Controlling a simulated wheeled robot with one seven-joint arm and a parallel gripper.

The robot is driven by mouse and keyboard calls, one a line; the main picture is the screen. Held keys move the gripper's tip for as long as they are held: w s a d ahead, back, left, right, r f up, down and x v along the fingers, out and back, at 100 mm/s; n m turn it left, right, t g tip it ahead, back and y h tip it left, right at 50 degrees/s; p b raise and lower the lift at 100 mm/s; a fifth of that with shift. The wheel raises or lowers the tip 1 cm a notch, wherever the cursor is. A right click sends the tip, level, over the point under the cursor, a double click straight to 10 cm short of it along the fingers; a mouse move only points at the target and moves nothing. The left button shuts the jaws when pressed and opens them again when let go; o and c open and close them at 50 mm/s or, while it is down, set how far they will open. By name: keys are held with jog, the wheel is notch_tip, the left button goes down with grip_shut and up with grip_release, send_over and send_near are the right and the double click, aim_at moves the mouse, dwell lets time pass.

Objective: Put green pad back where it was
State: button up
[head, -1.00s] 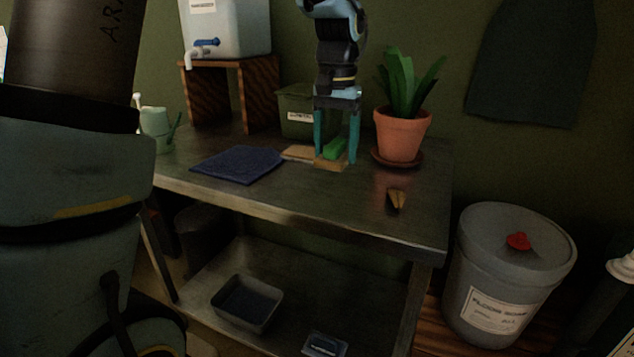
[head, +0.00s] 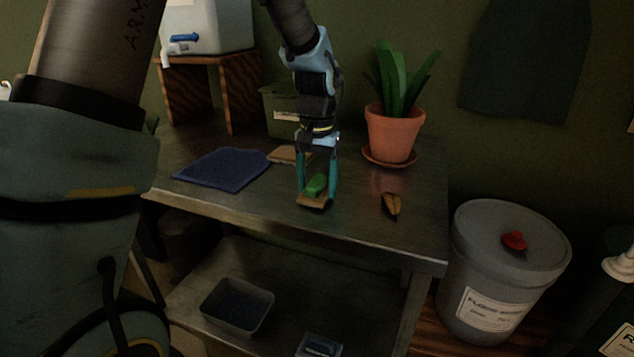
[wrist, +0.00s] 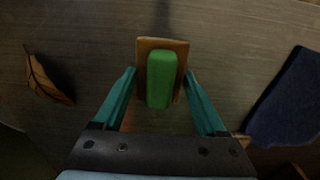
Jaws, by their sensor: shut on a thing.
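The green pad (head: 316,185) is a green block on a flat tan base. My gripper (head: 317,192) is shut on it, one teal finger on each side, over the front middle of the table. In the wrist view the pad (wrist: 160,80) lies between the two fingertips (wrist: 160,74), with its tan base showing around it. I cannot tell whether its base touches the tabletop or hangs just above it. A flat tan piece (head: 288,154) lies farther back on the table, beside the blue cloth (head: 222,169).
A potted plant (head: 392,135) stands at the back right, with a dry leaf (head: 391,206) in front. A green bin (head: 284,119) and a wooden stand (head: 183,95) are at the back. A grey bucket (head: 506,280) stands right of the table. The front tabletop is mostly clear.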

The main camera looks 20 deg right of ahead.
aim_at(317, 179)
jog(key=shift+f, duration=0.2)
jog(key=o, duration=1.2)
jog(key=shift+o, duration=0.2)
notch_tip(317, 179, up, 12)
jog(key=b, duration=0.1)
jog(key=w+a+f+n, duration=0.1)
jog(key=a+f+n, duration=0.15)
jog(key=a, duration=0.65)
jog(key=w+a+f+n, duration=0.15)
jog(key=a+f, duration=0.25)
jog(key=a, duration=0.5)
jog(key=s+a+f+n+t, duration=0.1)
jog(key=s+a+f+n, duration=0.2)
jog(key=a, duration=0.9)
jog(key=s+f, duration=0.1)
jog(key=s, duration=0.2)
jog(key=shift+s+a+f+t, duration=0.2)
jog(key=shift+s+a+t, duration=0.1)
jog(key=shift+s, duration=0.1)
